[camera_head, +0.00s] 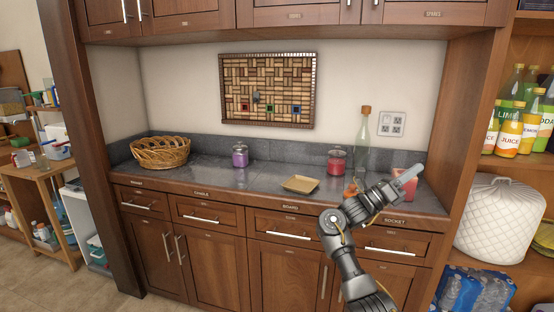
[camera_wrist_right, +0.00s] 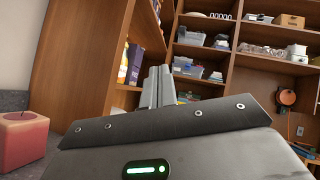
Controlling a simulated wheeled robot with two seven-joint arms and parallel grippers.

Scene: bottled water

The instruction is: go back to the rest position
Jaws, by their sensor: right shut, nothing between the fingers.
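My right gripper (camera_head: 407,175) is raised in front of the right end of the counter in the head view, with its fingers pointing up and to the right. In the right wrist view its two fingers (camera_wrist_right: 158,87) are together with nothing between them. My left gripper is not in the head view.
On the grey counter (camera_head: 225,174) are a wicker basket (camera_head: 160,152), a purple jar (camera_head: 240,155), a tan tray (camera_head: 300,184), a red jar (camera_head: 337,160) and a clear bottle (camera_head: 362,140). A red candle (camera_wrist_right: 22,138) is close to the right gripper. Bottle shelves stand at right.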

